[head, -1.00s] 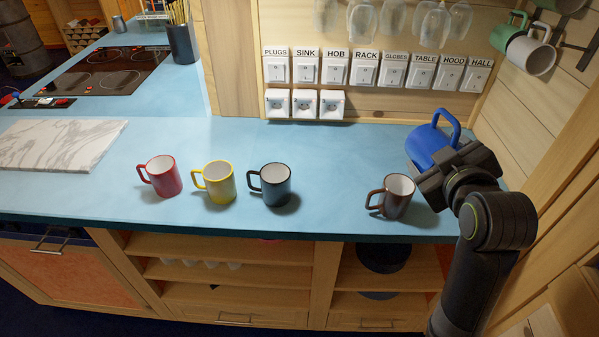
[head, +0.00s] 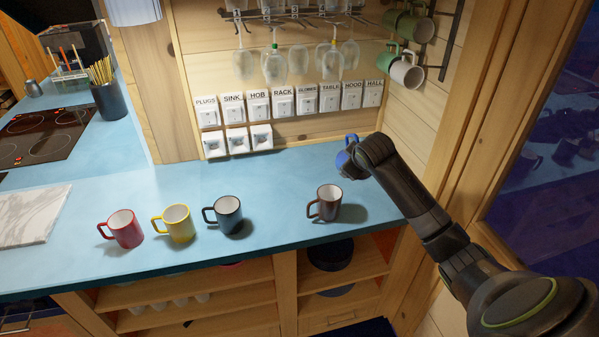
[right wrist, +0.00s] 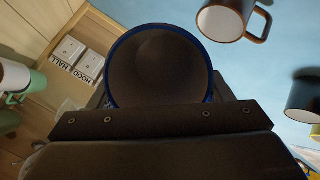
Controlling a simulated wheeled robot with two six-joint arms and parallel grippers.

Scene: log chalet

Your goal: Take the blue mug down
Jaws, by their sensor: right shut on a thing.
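The blue mug (head: 344,161) is in the grasp of my right gripper (head: 357,163), above the right end of the blue counter (head: 280,175). In the head view the gripper hides most of it; only part of its blue body and handle shows. In the right wrist view its round blue rim and dark inside (right wrist: 158,66) sit against the gripper's dark jaws (right wrist: 160,118). My left gripper is not in view.
A brown mug (head: 325,203) stands on the counter in front of the held mug. Dark (head: 228,215), yellow (head: 178,223) and red (head: 124,230) mugs stand further left. Glasses (head: 275,66) hang above labelled switches. Green (head: 412,27) and white (head: 406,73) mugs hang on the right wall.

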